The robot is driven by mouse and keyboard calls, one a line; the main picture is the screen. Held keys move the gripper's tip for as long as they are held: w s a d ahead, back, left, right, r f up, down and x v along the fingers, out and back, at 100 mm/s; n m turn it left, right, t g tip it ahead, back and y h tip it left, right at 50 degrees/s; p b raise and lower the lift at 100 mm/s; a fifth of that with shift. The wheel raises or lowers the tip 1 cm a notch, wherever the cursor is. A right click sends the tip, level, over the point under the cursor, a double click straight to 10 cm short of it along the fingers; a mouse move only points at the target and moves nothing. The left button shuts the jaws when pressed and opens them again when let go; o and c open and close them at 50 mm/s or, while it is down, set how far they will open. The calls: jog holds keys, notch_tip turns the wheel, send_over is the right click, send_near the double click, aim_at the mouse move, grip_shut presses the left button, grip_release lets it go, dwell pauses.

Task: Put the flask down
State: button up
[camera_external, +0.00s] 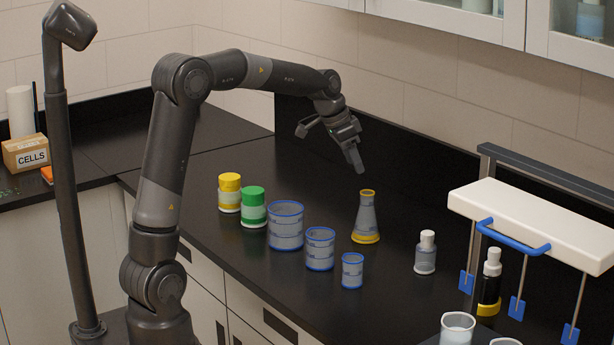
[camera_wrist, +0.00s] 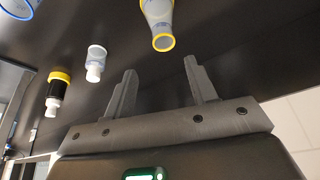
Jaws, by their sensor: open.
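The flask (camera_external: 366,218) is a conical vessel with a yellow rim and yellow base, standing upright on the black counter (camera_external: 392,300). My gripper (camera_external: 357,165) is above the flask and slightly to its left in the external view, apart from it. In the wrist view the two fingers of my gripper (camera_wrist: 160,80) are spread with nothing between them. The flask (camera_wrist: 160,18) shows beyond the fingertips at the top of that view, its yellow mouth facing the camera and its base cut off by the frame edge.
Left of the flask stand several blue-rimmed beakers (camera_external: 286,227), a green-capped jar (camera_external: 253,207) and a yellow-capped jar (camera_external: 229,192). A tiled wall is behind.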

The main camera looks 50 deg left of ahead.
jog(key=s+d+r+n+y, duration=0.1)
jog(key=s+d+r, duration=0.1)
jog(key=s, duration=0.7)
jog(key=s+d+r+n, duration=0.1)
jog(key=s+d+r, duration=0.1)
jog(key=s, duration=0.8)
jog(key=s+f+n, duration=0.1)
jog(key=s+f, duration=0.1)
jog(key=s, duration=0.5)
jog(key=s+f+n+t, duration=0.1)
jog(key=s+f, duration=0.2)
jog(key=s, duration=0.4)
jog(key=shift+s+y, duration=0.3)
jog(key=shift+s, duration=0.05)
